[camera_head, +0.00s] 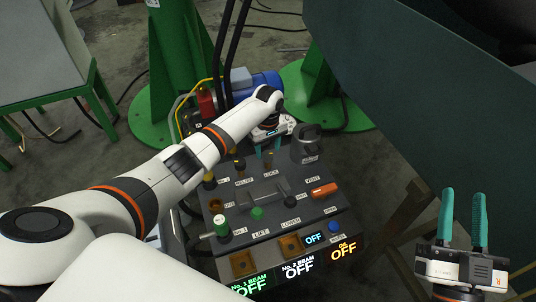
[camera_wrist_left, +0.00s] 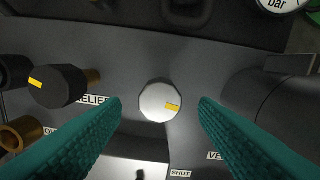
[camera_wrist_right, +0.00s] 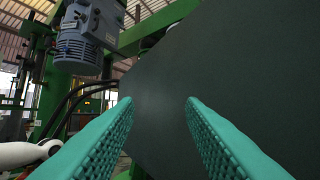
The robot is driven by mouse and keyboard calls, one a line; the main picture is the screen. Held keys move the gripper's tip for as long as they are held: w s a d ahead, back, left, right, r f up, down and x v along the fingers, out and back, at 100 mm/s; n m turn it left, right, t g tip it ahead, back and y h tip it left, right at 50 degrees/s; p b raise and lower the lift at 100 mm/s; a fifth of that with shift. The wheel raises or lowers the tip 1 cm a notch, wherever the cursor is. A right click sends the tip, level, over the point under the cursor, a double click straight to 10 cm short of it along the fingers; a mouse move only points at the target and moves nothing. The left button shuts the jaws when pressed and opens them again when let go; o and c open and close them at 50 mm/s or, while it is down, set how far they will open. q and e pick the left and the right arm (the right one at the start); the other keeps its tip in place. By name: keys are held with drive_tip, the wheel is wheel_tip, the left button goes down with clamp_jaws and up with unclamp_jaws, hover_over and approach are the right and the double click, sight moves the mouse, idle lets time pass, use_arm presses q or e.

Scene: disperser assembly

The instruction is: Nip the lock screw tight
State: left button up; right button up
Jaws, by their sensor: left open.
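The lock screw (camera_wrist_left: 160,102) is a silver round knob with a yellow mark on its right side. In the left wrist view it sits centred between my left fingertips. It also shows in the head view (camera_head: 267,158), above the LOCK label on the panel. My left gripper (camera_head: 268,143) is open over it; in the left wrist view its teal fingers (camera_wrist_left: 160,108) stand either side of the knob, with a visible gap on each side. My right gripper (camera_head: 463,195) is open and empty, off to the right of the panel.
The dark relief knob (camera_wrist_left: 58,86) with a yellow mark is left of the lock screw. A dark cylinder (camera_wrist_left: 280,100) stands to its right. The panel (camera_head: 290,215) carries an orange handle (camera_head: 325,190) and a green knob (camera_head: 257,213). A large dark sheet (camera_head: 430,60) fills the upper right.

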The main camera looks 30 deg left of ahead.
sight(268, 156)
use_arm(q)
drive_tip(key=shift+f+b, duration=0.45)
drive_tip(key=shift+f, duration=0.75)
use_arm(e)
drive_tip(key=shift+s+r+t+y, duration=0.2)
drive_tip(key=shift+s+r+t, duration=0.55)
drive_tip(key=shift+r, duration=0.2)
drive_tip(key=shift+s+r+t+y, duration=0.2)
drive_tip(key=shift+s+r+t, duration=0.4)
drive_tip(key=shift+r+t, duration=0.3)
use_arm(q)
drive_tip(key=shift+c, duration=0.4)
drive_tip(key=c, duration=0.9)
